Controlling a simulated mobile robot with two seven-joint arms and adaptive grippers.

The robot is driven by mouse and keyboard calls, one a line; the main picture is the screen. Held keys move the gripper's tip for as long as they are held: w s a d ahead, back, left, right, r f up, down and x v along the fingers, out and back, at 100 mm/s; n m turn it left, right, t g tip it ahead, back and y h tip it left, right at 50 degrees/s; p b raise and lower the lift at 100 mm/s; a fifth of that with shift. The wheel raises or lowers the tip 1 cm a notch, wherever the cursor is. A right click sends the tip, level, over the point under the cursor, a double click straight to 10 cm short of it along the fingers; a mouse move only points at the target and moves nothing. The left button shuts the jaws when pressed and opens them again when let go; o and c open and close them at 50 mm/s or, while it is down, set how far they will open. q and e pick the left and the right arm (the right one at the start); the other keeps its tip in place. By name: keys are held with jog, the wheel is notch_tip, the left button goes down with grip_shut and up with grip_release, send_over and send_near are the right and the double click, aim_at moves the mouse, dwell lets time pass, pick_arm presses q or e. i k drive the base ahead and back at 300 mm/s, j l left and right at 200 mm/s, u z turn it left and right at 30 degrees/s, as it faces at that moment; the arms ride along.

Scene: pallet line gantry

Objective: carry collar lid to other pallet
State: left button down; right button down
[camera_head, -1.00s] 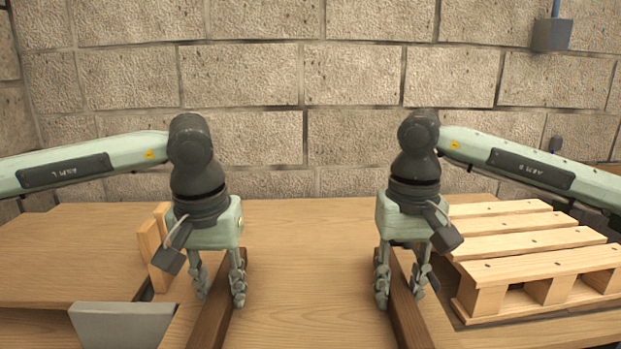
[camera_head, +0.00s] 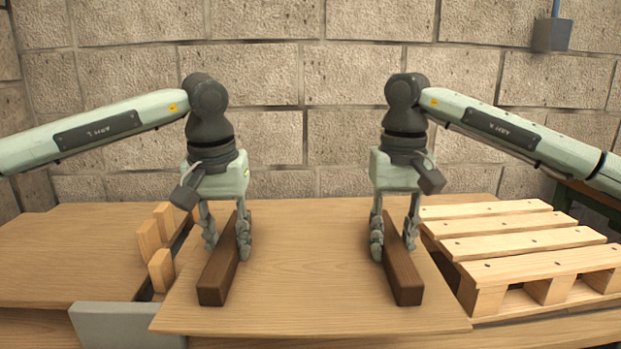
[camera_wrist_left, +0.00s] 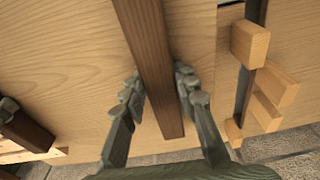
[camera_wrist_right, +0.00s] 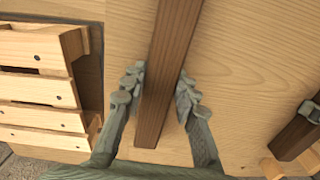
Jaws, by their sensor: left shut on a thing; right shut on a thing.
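The collar lid (camera_head: 315,285) is a flat wooden panel with two parallel dark brown bars on top. My left gripper (camera_head: 228,236) is shut on the left bar (camera_head: 218,277); the left wrist view shows this bar (camera_wrist_left: 152,60) between its fingers. My right gripper (camera_head: 394,238) is shut on the right bar (camera_head: 401,272), which also lies between the fingers in the right wrist view (camera_wrist_right: 168,80). The lid looks level. The slatted pallet (camera_head: 525,243) stands at the right, next to the lid's right edge. Whatever is under the lid is hidden.
A wide wooden surface (camera_head: 65,255) lies at the left. Several upright light wood blocks (camera_head: 160,270) stand between it and the lid. A grey plate (camera_head: 125,326) is at the front left. A stone block wall (camera_head: 320,90) closes the back.

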aim_at(514, 230)
jog(key=i+l, duration=0.1)
jog(key=l, duration=0.4)
jog(key=i+l, duration=0.1)
jog(key=l, duration=0.4)
jog(key=i+l, duration=0.1)
jog(key=l, duration=0.4)
jog(key=i+l+u, duration=0.1)
jog(key=l, duration=0.45)
jog(key=i+l, duration=0.1)
jog(key=l, duration=0.4)
